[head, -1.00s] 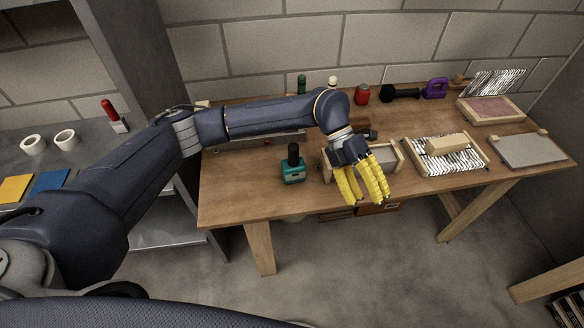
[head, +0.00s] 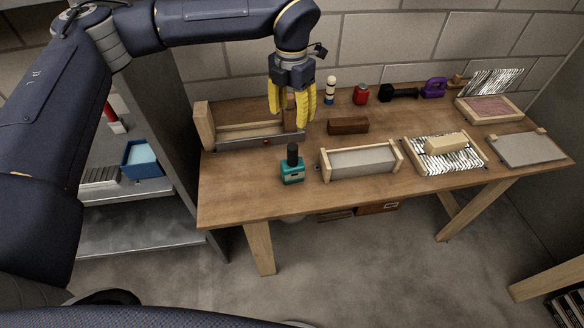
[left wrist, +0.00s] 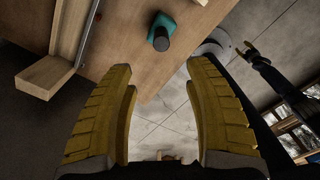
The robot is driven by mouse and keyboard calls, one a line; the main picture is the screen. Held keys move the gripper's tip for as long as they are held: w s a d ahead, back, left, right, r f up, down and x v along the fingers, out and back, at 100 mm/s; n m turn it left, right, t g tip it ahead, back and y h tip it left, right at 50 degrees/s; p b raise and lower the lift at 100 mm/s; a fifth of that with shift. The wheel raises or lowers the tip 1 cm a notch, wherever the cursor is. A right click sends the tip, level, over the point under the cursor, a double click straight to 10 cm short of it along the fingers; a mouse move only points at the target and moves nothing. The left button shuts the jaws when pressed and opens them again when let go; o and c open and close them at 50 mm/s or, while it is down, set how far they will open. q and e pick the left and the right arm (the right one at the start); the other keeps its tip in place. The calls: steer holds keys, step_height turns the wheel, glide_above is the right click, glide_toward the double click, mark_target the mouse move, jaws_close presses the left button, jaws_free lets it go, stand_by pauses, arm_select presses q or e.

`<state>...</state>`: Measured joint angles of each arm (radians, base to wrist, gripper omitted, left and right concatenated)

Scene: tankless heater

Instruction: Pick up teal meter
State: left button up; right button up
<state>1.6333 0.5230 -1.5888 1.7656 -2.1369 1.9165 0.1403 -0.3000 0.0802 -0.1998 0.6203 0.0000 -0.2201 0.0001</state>
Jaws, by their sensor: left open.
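The teal meter (head: 292,171) stands upright on the wooden workbench (head: 240,190), near its front edge at the left. It is a small teal box with a black knob-like top. My left gripper (head: 292,120) has yellow fingers pointing down and hangs above the back of the bench, beyond the meter and apart from it. In the left wrist view the meter (left wrist: 164,28) shows at the top, past the open fingers (left wrist: 162,100), with nothing between them. My right gripper cannot be made out clearly in the head view.
A wooden frame with a metal bar (head: 255,139) lies left of the meter. A grey tray with wooden ends (head: 360,162) is just right of it. A brown block (head: 348,125) lies behind. Bare bench top surrounds the meter's front and left.

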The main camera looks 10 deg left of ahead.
mark_target(293, 154)
arm_select(q)
step_height(293, 154, down, 15)
steer(key=shift+d+f, duration=0.15)
steer(key=shift+f, duration=0.05)
stand_by(0.7)
steer(key=shift+c, duration=0.3)
jaws_close()
